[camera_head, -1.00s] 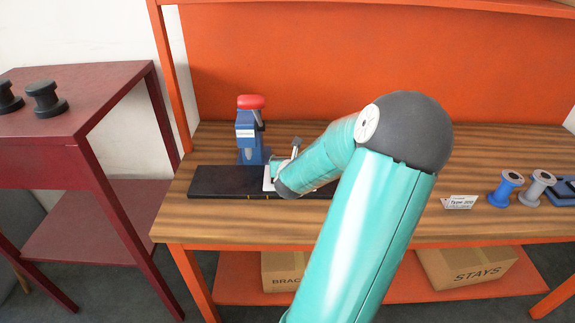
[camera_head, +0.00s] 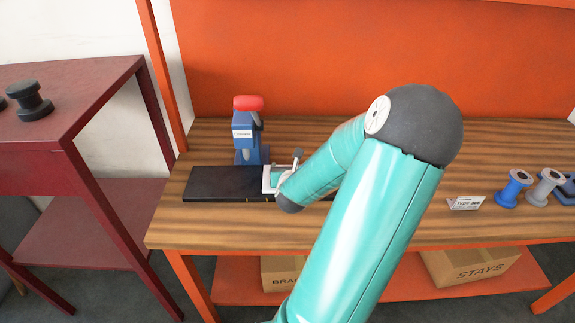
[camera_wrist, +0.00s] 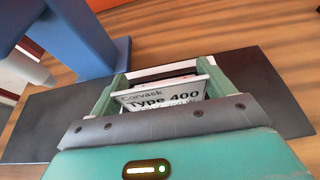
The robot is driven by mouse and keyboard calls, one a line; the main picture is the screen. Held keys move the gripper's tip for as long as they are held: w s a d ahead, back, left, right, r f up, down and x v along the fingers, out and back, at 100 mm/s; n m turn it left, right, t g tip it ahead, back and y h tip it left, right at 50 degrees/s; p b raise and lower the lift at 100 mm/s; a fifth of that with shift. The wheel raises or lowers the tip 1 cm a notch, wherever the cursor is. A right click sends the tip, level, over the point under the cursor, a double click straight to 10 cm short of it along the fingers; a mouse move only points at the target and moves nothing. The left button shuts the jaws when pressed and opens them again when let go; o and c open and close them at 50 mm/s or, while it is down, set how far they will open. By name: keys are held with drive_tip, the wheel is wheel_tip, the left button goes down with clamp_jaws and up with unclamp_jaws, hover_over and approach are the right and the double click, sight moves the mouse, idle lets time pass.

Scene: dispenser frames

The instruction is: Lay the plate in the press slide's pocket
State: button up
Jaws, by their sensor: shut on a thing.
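The plate (camera_wrist: 160,98), a white label-like piece printed "Corvask Type 400", is held between the green fingers of my gripper (camera_wrist: 160,92) in the wrist view. The plate is tilted, with its printed face toward the wrist camera. A white piece that looks like the press slide (camera_wrist: 168,70) lies just beyond it; its pocket is mostly hidden, and I cannot tell whether the plate touches it. In the head view the blue press (camera_head: 246,140) with a red handle stands behind the white slide (camera_head: 267,180). My arm hides the plate there.
A black base board (camera_head: 222,184) lies under the slide on the wooden bench (camera_head: 370,215). A grey-knobbed lever (camera_head: 298,155) rises close to my gripper. A label card (camera_head: 465,203) and spools (camera_head: 513,190) stand at right. A dark red table (camera_head: 75,115) is at left.

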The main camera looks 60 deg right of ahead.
drive_tip(key=shift+w+f, duration=0.2)
drive_tip(key=shift+w, duration=0.05)
drive_tip(key=shift+s, duration=0.1)
drive_tip(key=shift+s, duration=0.15)
drive_tip(key=shift+f, duration=0.1)
drive_tip(key=o, duration=0.9)
drive_tip(key=shift+a, duration=0.1)
drive_tip(key=shift+o, duration=0.2)
